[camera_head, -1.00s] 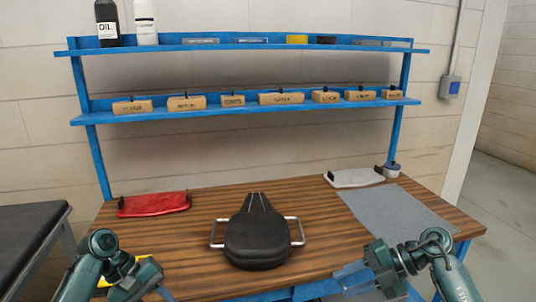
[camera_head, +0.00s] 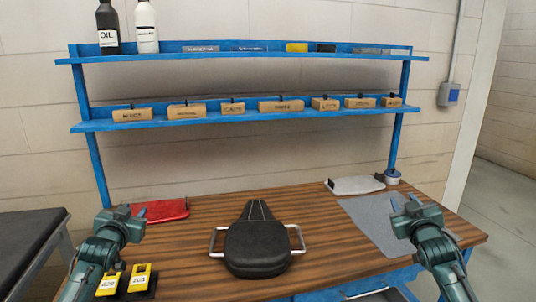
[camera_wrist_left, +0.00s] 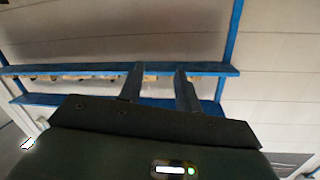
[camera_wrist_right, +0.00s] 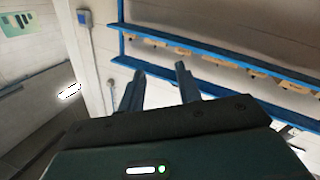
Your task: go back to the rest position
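My right gripper (camera_head: 412,204) is raised at the right, in front of the grey mat. In the right wrist view its fingers (camera_wrist_right: 160,88) are also apart and empty, with the wall and shelf behind. Both grippers are clear of all objects.
A black motorcycle seat (camera_head: 257,245) with metal side handles lies mid-bench. Yellow-black items (camera_head: 140,280) sit at the front left. Blue shelves (camera_head: 250,115) hold labelled boxes and bottles.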

